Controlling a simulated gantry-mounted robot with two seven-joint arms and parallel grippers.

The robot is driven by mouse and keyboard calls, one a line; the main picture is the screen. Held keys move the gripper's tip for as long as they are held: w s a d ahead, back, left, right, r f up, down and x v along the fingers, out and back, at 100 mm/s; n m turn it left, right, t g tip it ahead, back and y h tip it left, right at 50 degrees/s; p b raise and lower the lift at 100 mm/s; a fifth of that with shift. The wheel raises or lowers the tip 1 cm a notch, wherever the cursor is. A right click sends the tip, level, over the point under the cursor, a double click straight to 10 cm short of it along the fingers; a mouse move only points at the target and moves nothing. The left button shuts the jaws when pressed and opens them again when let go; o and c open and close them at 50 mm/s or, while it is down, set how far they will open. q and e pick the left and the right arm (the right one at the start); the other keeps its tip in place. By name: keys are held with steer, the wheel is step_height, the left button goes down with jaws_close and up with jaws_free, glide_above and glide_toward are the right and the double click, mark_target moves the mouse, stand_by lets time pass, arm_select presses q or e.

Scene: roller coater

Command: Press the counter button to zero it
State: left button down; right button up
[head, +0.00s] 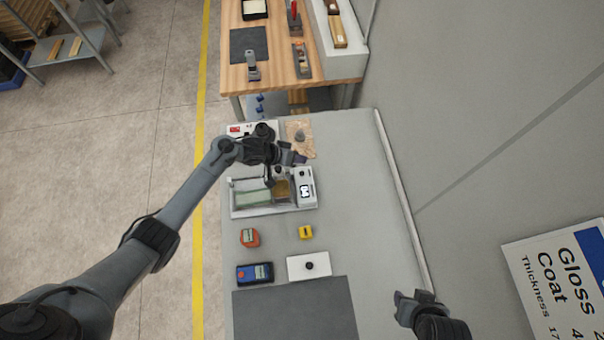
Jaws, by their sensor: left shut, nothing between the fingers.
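A white unit with a red display (236,130) stands at the far left of the grey bench, partly hidden behind my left arm. Which thing is the counter is not clear; this unit may be it, and I cannot make out a button on it. My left gripper (297,158) is shut and empty, above the bench between a brown board (301,136) and the white roller coater (236,209). I cannot tell whether it touches anything. My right gripper (410,299) is at the lower right, apart from these things; its jaw state is unclear.
A dark mat (295,310) is at the front. A wooden bench (279,58) stands beyond. The grey bench's right side is clear.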

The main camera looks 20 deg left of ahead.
arm_select(q)
steer(key=b, duration=0.5)
glide_above(302, 173)
steer(key=a, duration=0.1)
steer(key=f, duration=0.5)
steer(key=shift+s+f, duration=0.1)
steer(key=shift+s, duration=0.1)
steer(key=shift+f+b, duration=0.55)
steer(key=shift+f, duration=0.45)
steer(key=shift+f, duration=0.15)
stand_by(0.4)
steer(key=shift+f, duration=0.25)
